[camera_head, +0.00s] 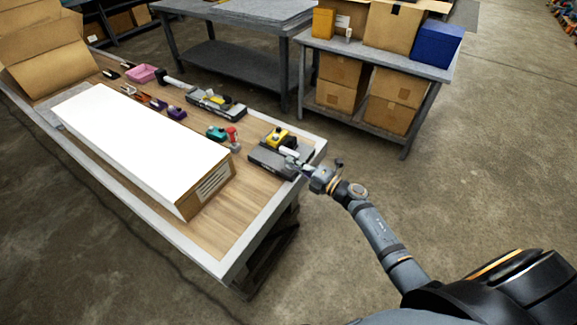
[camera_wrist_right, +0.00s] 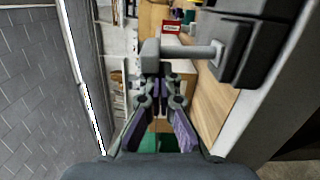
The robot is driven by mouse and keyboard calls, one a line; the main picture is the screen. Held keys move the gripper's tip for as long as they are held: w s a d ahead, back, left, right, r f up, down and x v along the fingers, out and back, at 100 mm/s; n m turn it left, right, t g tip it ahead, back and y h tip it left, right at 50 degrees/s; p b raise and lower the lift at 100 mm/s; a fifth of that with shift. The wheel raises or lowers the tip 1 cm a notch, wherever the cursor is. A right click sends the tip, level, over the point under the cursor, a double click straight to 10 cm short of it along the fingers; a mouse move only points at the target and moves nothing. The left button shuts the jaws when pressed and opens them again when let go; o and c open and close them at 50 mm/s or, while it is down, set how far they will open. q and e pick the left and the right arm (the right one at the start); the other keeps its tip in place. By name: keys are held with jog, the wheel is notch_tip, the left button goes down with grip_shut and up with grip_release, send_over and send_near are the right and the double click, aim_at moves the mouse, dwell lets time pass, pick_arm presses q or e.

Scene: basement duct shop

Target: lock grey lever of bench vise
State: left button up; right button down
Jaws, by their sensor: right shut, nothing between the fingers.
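The bench vise (camera_head: 265,158) is a dark block with a yellow part on top, at the right end of the wooden workbench. In the right wrist view its dark body (camera_wrist_right: 240,48) fills the top right. A grey lever (camera_wrist_right: 196,51) sticks out from it to the left and ends in a square grey block. My right gripper (camera_head: 307,170) is at the bench's right edge, beside the vise. In the wrist view the gripper (camera_wrist_right: 159,72) is shut and empty, its tips close to the lever's end block; whether they touch I cannot tell. My left gripper is out of view.
The workbench (camera_head: 258,229) carries a long white-topped box (camera_head: 140,140), a red and teal tool (camera_head: 224,135) and a second dark device with yellow (camera_head: 214,102). A table (camera_head: 390,57) with cardboard boxes stands behind. The floor to the right is clear.

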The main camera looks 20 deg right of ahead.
jog(key=shift+w+d+r+m+p, duration=0.3)
jog(key=shift+r+m, duration=0.1)
jog(key=shift+m, duration=0.1)
jog(key=shift+w+d+f+m, duration=0.1)
jog(key=shift+w+d+m, duration=0.2)
jog(key=shift+d+m, duration=0.35)
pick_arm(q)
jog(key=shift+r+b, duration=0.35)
pick_arm(e)
jog(key=shift+w+d+f, duration=0.2)
jog(key=shift+w+d, duration=0.65)
jog(key=shift+d, duration=0.05)
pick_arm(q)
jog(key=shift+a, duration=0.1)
pick_arm(e)
jog(key=shift+r, duration=0.1)
